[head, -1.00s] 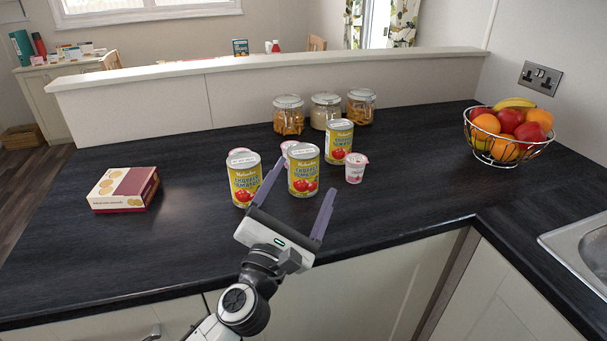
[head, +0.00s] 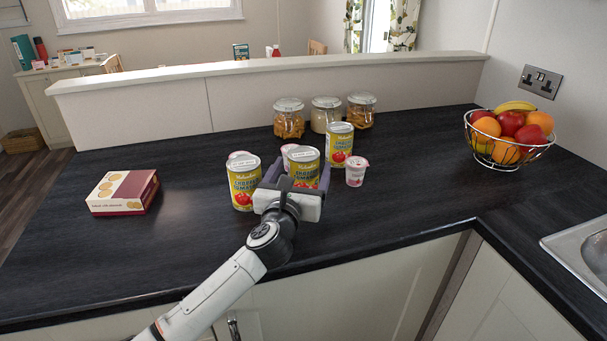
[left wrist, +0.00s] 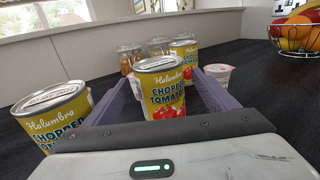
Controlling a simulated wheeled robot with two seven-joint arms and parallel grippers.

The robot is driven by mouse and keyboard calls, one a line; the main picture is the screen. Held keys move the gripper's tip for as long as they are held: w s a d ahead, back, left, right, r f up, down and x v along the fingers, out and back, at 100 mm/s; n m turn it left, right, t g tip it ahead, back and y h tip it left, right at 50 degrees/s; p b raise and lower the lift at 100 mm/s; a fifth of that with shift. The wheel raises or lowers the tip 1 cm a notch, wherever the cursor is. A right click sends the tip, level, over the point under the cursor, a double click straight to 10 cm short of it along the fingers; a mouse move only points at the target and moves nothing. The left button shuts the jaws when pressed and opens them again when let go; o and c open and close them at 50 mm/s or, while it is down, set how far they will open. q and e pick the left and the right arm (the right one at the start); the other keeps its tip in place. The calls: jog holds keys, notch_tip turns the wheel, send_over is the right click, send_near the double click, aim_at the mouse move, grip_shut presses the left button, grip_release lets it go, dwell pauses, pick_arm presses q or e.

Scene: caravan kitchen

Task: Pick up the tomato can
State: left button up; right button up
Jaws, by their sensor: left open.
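Three yellow tomato cans stand upright on the dark worktop. The middle can (head: 303,164) is between the open fingers of my left gripper (head: 297,177), which partly hides its lower part. In the left wrist view this can (left wrist: 162,88) stands between the two purple fingers (left wrist: 168,98), with some room on its right. The left can (head: 243,182) is just outside the left finger; it also shows in the left wrist view (left wrist: 55,118). The back can (head: 339,145) stands behind and to the right. My right gripper does not show.
Small pink-lidded pots stand among the cans, one at the right (head: 356,171). Glass jars (head: 326,112) line the back by the low wall. A biscuit box (head: 124,191) lies left, a fruit bowl (head: 508,155) stands right. The worktop (head: 420,190) is clear at right front.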

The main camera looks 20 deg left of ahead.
pick_arm(q)
jog(key=shift+w+a, duration=0.1)
jog(key=shift+w, duration=1.05)
jog(key=c, duration=1.3)
jog(key=shift+r, duration=0.1)
jog(key=shift+c, duration=1)
